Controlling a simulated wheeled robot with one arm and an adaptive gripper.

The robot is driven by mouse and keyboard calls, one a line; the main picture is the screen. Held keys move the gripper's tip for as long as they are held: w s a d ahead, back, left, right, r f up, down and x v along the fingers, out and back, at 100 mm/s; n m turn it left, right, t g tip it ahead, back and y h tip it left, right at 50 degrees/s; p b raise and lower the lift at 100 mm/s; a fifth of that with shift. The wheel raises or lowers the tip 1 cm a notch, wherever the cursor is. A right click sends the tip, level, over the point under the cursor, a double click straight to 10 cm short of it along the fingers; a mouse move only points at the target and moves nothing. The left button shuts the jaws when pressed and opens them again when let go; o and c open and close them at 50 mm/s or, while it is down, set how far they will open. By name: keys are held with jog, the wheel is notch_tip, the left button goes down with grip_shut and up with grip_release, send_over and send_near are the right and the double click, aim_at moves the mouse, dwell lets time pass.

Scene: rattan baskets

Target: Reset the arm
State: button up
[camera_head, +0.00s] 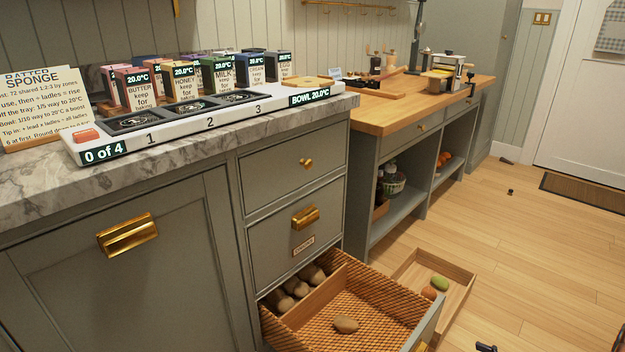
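My arm and gripper cannot be made out in the head view. A small dark piece (486,347) shows at the bottom edge, right of the open drawer; I cannot tell what it is. The open rattan drawer (385,305) is pulled out at the bottom centre. Several brown potato-like items (297,287) lie behind its wooden divider, and one more (345,324) lies in the front part.
A wooden tray (459,297) with a green and an orange item sits beyond the drawer. The marble counter (40,185) holds a white scale station (180,135) and labelled containers (217,75). A wooden counter (400,113) stands behind. Floor (530,250) at right is mostly clear.

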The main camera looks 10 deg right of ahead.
jog(key=w+d+r+g+h+p, duration=0.1)
jog(key=w+d+r+h+p, duration=0.25)
jog(key=r, duration=0.25)
jog(key=w+d+r+m+g+h+p, duration=0.1)
jog(key=w+d+r+g+h+p, duration=0.1)
jog(key=d+r, duration=0.3)
jog(key=w+d+r+g+h+p, duration=0.1)
jog(key=w+d+r+h+p, duration=0.2)
jog(key=r, duration=0.4)
jog(key=a+r+m+g+h+p, duration=0.2)
jog(key=r+p, duration=0.3)
jog(key=r, duration=0.7)
jog(key=a+r+m+g+h+p, duration=0.1)
jog(key=a+r+m+h+p, duration=0.2)
jog(key=r, duration=0.8)
jog(key=s+a+r+m+g+y+p, duration=0.1)
jog(key=s+a+r+g+p, duration=0.1)
jog(key=s+a+r+p, duration=0.45)
jog(key=s+a+r+m+g+y+p, duration=0.1)
jog(key=s+a+r+p, duration=0.15)
jog(key=a+r, duration=0.7)
jog(key=s+a+r+g+y+p, duration=0.2)
jog(key=s+a+r+p, duration=0.2)
jog(key=s+a, duration=0.5)
jog(key=s+a+r+n+g+y+p, duration=0.1)
jog(key=s+a+r+p, duration=0.4)
jog(key=s+a, duration=0.5)
jog(key=a+g+y, duration=0.1)
jog(key=a, duration=0.4)
jog(key=shift+a+y, duration=0.35)
